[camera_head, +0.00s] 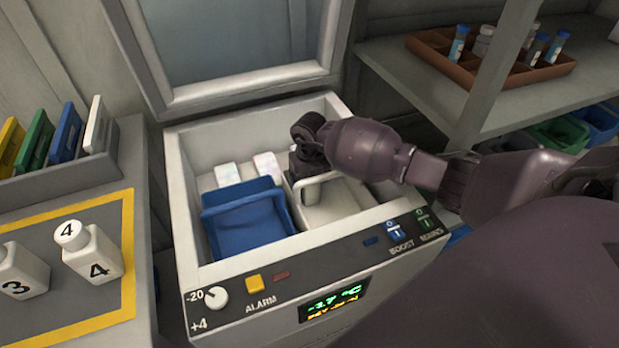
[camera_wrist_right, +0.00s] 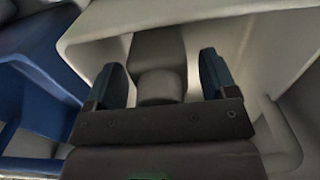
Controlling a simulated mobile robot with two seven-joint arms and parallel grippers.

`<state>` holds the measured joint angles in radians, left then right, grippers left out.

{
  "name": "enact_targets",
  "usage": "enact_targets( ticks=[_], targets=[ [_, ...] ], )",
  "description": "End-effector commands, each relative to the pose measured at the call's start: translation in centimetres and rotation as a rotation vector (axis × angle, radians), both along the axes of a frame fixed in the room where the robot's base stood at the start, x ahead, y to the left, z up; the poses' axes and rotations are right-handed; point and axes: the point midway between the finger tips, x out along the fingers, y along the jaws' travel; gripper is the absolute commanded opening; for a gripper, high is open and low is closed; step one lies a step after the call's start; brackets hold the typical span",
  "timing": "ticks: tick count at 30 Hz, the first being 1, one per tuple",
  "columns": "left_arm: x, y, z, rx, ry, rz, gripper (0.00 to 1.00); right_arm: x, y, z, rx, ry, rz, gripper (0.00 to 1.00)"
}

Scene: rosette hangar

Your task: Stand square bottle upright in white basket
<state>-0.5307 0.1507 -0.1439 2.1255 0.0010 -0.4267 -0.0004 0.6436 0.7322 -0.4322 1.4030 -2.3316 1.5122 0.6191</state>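The white basket (camera_head: 340,207) sits in the right part of the open freezer chest, beside the blue basket (camera_head: 245,222). My right gripper (camera_head: 303,172) reaches down into the white basket; its fingertips are hard to see in the head view. Thin gaps show between the cap and both fingers. The bottle is inside the white basket (camera_wrist_right: 230,30); whether it stands fully upright I cannot tell. My left gripper is out of view.
The freezer's raised rim (camera_head: 180,200) and open lid (camera_head: 240,45) surround the baskets. White packs (camera_head: 228,174) lie behind the blue basket. Numbered white bottles (camera_head: 92,253) stand on the left counter. A brown tray (camera_head: 450,62) with vials sits on the right shelf.

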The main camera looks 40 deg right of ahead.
Motion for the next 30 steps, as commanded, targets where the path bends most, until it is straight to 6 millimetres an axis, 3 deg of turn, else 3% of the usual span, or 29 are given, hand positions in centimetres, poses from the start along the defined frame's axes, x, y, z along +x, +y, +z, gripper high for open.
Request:
enact_targets(
  ticks=[10, 21, 30],
  targets=[
    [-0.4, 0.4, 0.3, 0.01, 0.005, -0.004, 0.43, 0.1, 0.0, 1.1, 0.0, -0.004, 0.0, 0.78],
    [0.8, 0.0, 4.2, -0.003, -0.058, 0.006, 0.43, 0.2, -0.1, 7.8, -0.001, -0.012, -0.001, 0.78],
    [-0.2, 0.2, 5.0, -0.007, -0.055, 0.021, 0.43, 0.1, 0.0, 11.6, 0.0, -0.006, 0.0, 0.78]
  ],
)
